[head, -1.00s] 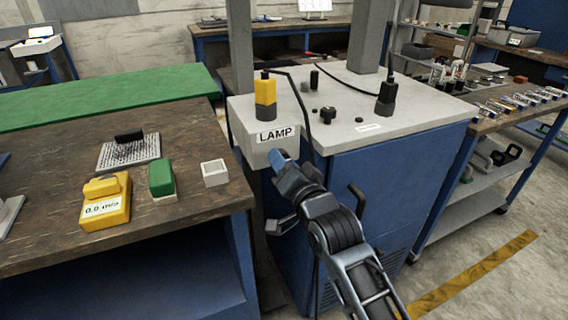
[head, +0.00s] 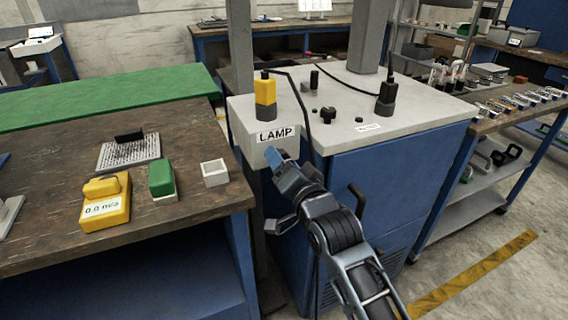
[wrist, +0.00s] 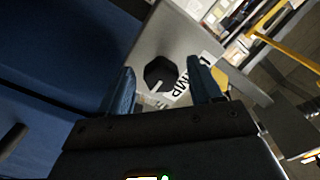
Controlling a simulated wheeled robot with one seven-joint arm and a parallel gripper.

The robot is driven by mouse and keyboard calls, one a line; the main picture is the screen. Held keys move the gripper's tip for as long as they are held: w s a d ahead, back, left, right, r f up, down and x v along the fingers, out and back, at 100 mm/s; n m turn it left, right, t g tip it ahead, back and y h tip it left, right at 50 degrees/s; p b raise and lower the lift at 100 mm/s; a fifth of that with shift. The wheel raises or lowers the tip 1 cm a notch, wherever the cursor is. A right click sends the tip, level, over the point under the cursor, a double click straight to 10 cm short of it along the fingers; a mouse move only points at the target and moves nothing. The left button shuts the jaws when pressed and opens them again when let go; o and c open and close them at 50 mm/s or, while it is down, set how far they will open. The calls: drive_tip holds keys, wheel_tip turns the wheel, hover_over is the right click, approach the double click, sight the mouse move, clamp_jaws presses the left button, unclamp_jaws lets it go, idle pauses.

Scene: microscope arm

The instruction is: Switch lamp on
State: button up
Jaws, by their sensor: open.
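The lamp box (head: 242,131) is light grey with a LAMP label (head: 275,136) on its front, at the corner of the blue cabinet. My gripper (head: 272,158) is just in front of the box below the label and hides the knob in the head view. In the wrist view my gripper (wrist: 160,92) is open, with one blue finger on each side of the knob. I cannot tell whether the fingers touch it.
A yellow-topped plug (head: 265,96) with a black cable stands on the box. The blue cabinet (head: 390,180) stands behind and right of my arm.

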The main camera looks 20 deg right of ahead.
drive_tip(key=shift+s, duration=0.1)
drive_tip(key=s, duration=0.7)
drive_tip(key=shift+s+b, duration=0.3)
drive_tip(key=shift+b, duration=0.05)
drive_tip(key=s+f+n+g, duration=0.15)
drive_tip(key=s+f, duration=0.25)
drive_tip(key=s, duration=0.8)
drive_tip(key=s+f+n, duration=0.3)
drive_tip(key=s+f, duration=0.1)
drive_tip(key=s, duration=0.7)
drive_tip(key=s+r+n+g, duration=0.1)
drive_tip(key=s+r+n, duration=0.1)
drive_tip(key=s, duration=0.7)
drive_tip(key=s+r+n, duration=0.2)
drive_tip(key=s, duration=0.7)
drive_tip(key=shift+s+r+n+g, duration=0.35)
drive_tip(key=shift+r, duration=0.05)
drive_tip(key=shift+d, duration=0.1)
drive_tip(key=shift+c, duration=0.4)
